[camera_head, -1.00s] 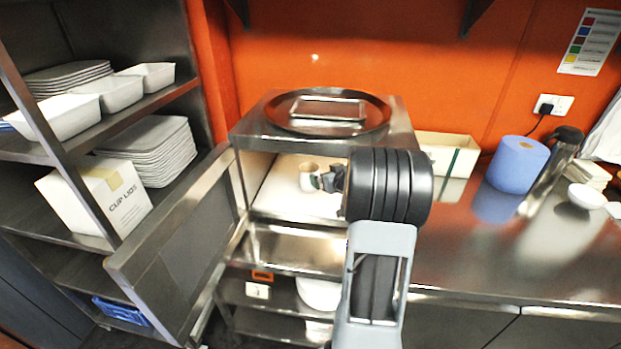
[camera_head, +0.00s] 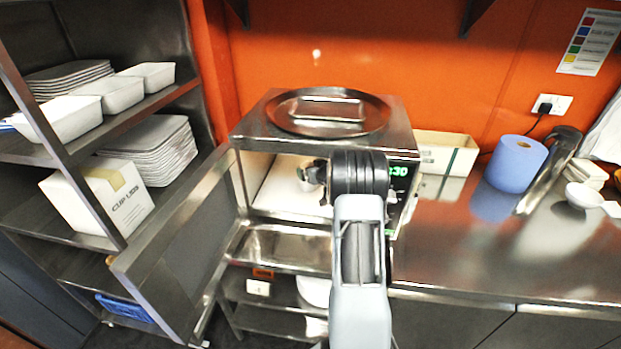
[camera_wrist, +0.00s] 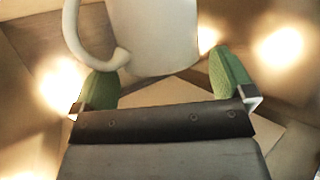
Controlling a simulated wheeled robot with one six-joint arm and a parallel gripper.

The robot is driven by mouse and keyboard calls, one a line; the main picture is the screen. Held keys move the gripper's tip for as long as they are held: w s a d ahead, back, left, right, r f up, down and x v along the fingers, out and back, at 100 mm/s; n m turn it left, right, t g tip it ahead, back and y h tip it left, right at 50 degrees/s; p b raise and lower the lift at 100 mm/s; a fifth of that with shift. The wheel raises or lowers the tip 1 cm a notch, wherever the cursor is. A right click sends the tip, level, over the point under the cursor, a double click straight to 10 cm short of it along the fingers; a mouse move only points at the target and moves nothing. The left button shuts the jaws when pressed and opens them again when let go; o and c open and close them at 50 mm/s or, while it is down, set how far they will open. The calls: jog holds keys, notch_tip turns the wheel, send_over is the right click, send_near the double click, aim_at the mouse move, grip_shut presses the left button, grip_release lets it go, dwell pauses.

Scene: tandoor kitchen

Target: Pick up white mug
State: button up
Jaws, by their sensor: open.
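The white mug (camera_wrist: 160,35) stands inside an open microwave (camera_head: 268,130), upright as far as I can tell. In the wrist view it fills the top middle, its handle (camera_wrist: 80,35) on the left. My gripper (camera_wrist: 165,80) is open, with green fingertips just short of the mug. The left fingertip is close to the lower end of the handle; I cannot tell if they touch. In the head view the mug (camera_head: 306,172) is small and partly hidden by my arm, and my fingers are hard to make out.
The microwave door (camera_head: 175,240) stands open to the left. A round tray (camera_head: 330,112) lies on top of the microwave. A steel counter (camera_head: 450,250) to the right holds a blue paper roll (camera_head: 516,165) and an open box (camera_head: 447,153). Shelves with white dishes stand left.

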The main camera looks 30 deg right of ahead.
jog(key=shift+w+f, duration=0.25)
jog(key=shift+w, duration=0.35)
jog(key=c, duration=1.4)
jog(key=shift+r+p, duration=0.25)
jog(key=shift+p, duration=0.05)
